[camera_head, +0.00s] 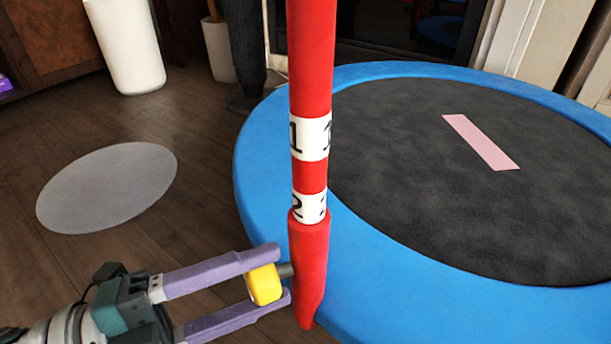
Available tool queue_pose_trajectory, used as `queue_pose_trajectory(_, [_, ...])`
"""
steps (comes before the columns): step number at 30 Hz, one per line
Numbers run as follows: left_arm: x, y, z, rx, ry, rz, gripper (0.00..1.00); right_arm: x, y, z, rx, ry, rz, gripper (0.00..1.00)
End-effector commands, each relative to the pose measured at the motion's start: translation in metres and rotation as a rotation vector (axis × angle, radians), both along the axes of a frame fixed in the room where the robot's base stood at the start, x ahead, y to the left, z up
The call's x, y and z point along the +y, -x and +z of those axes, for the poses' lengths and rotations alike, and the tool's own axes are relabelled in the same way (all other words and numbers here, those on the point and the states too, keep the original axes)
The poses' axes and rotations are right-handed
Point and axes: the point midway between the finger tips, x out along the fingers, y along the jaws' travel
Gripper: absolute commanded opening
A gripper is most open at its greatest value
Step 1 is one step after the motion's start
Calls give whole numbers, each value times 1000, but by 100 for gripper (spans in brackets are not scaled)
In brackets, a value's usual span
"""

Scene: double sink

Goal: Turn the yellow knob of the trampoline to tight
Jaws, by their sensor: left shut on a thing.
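The trampoline (276,127) has a blue rim and a black mat, and fills the right side of the head view. Its red upright pole (311,73) stands at the near edge, with white bands marked 1 and 2. The yellow knob (264,284) sticks out to the left of the pole's thicker lower sleeve on a short grey stem. My left gripper (268,272) comes in from the lower left, with its two purple fingers shut on the knob, one above and one below. The knob's tight or loose setting cannot be read. My right gripper is not in view.
A pink strip (481,142) lies on the black mat. A round grey disc (107,186) lies on the wooden floor at left. A white pot (127,45) stands behind it, and another pot (219,50) stands further right. Open floor lies left of the trampoline.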

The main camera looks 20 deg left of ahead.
Motion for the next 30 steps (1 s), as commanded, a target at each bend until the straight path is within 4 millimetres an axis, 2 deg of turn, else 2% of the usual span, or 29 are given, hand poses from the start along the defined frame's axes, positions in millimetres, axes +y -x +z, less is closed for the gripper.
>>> queue_pose_trajectory(9, [1,0,-1,-73,-69,2,0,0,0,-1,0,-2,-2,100])
queue_pose_trajectory(23, [1,0,-1,-85,-79,2,0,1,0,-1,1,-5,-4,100])
queue_pose_trajectory(24, [1,0,-1,-85,-79,2,52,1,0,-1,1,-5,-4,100])
queue_pose_trajectory(30, [0,0,-1,-85,-77,1,74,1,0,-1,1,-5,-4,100])
